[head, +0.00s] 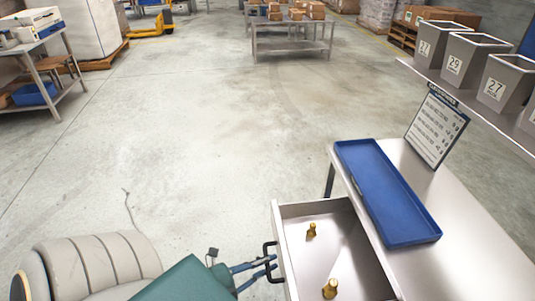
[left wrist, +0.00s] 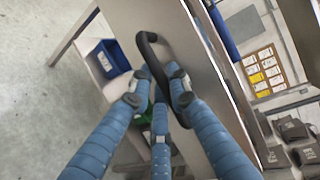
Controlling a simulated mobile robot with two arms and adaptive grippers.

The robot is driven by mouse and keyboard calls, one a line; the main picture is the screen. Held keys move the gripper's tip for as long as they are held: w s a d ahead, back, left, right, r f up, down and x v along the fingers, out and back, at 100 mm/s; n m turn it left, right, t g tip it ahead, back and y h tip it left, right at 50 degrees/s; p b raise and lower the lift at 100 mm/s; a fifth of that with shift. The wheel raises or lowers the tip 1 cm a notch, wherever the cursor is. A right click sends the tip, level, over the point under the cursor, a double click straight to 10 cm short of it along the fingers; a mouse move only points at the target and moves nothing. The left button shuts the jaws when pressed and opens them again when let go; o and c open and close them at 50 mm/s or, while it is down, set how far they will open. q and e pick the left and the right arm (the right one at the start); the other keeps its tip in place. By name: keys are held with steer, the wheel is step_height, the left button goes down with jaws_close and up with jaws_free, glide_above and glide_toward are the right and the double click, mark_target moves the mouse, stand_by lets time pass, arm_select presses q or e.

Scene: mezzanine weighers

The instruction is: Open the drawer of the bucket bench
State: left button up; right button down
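The bucket bench (head: 475,215) stands at the right. Its drawer (head: 302,255) is pulled out toward the left, and its inside shows. Two brass weights (head: 311,230) (head: 330,289) stand on the drawer floor. A black bar handle (head: 266,249) is on the drawer front, and it also shows in the left wrist view (left wrist: 149,42). My left gripper (head: 272,264) is at this handle, its blue fingers closed in around the bar in the left wrist view (left wrist: 158,82). My right gripper is not in view.
A blue tray (head: 385,190) and a printed sign (head: 436,127) are on the bench top. Numbered grey buckets (head: 465,58) stand on the shelf above. The floor left of the bench is clear. Another table (head: 290,46) stands farther back.

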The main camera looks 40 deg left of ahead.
arm_select(q)
steer(key=o, duration=0.4)
steer(key=shift+o, duration=0.2)
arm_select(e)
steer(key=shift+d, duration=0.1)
arm_select(q)
steer(key=shift+s, duration=0.1)
steer(key=v, duration=1.2)
